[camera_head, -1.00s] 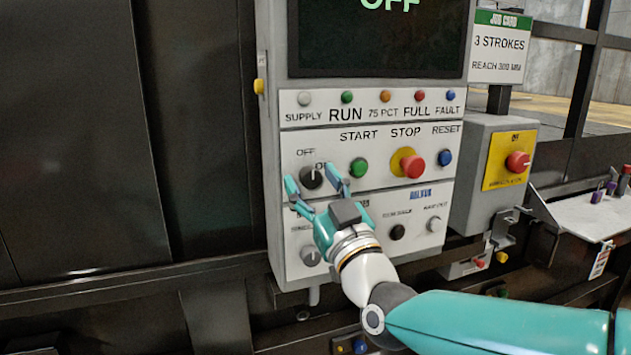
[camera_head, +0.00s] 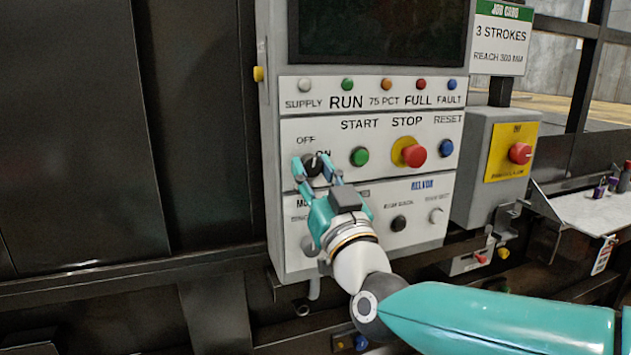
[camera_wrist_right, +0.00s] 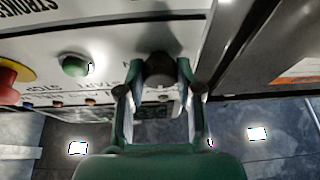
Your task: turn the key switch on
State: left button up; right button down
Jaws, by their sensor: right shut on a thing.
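The key switch (camera_head: 312,163) is a round black knob under the OFF label, at the left of the control panel (camera_head: 290,228). My right gripper (camera_head: 318,170) has its two teal fingers on either side of the knob and is shut on it. In the right wrist view the dark knob (camera_wrist_right: 160,72) sits between the fingertips of my right gripper (camera_wrist_right: 160,88). The gripper partly covers the ON label. The display (camera_head: 377,32) above is dark, with no text showing. My left gripper is not in view.
Right of the switch are the green START button (camera_head: 359,156), the red STOP button (camera_head: 414,155) and the blue RESET button (camera_head: 446,148). A red emergency button (camera_head: 520,153) is on a grey box. A shelf (camera_head: 590,213) projects at the right.

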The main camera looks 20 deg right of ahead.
jog(key=shift+a+f+m+h+b, duration=0.1)
jog(key=shift+m+h+b, duration=0.25)
jog(key=shift+m, duration=0.25)
jog(key=shift+a+f+m+h+b, duration=0.1)
jog(key=shift+m+h+b, duration=0.2)
jog(key=shift+m, duration=0.3)
jog(key=m+h+b, duration=0.1)
jog(key=m+h, duration=0.1)
jog(key=m, duration=0.2)
jog(key=shift+r, duration=0.15)
jog(key=m+g+h, duration=0.1)
jog(key=m, duration=0.2)
jog(key=shift+m+h, duration=0.35)
jog(key=shift+m, duration=0.05)
jog(key=shift+r+m+g+h, duration=0.1)
jog(key=shift+m+g+h, duration=0.3)
jog(key=shift+m, duration=0.6)
jog(key=shift+m+g+h, duration=0.3)
jog(key=shift+m+h, duration=0.1)
jog(key=shift+m, duration=0.6)
jog(key=c, duration=0.8)
grip_release()
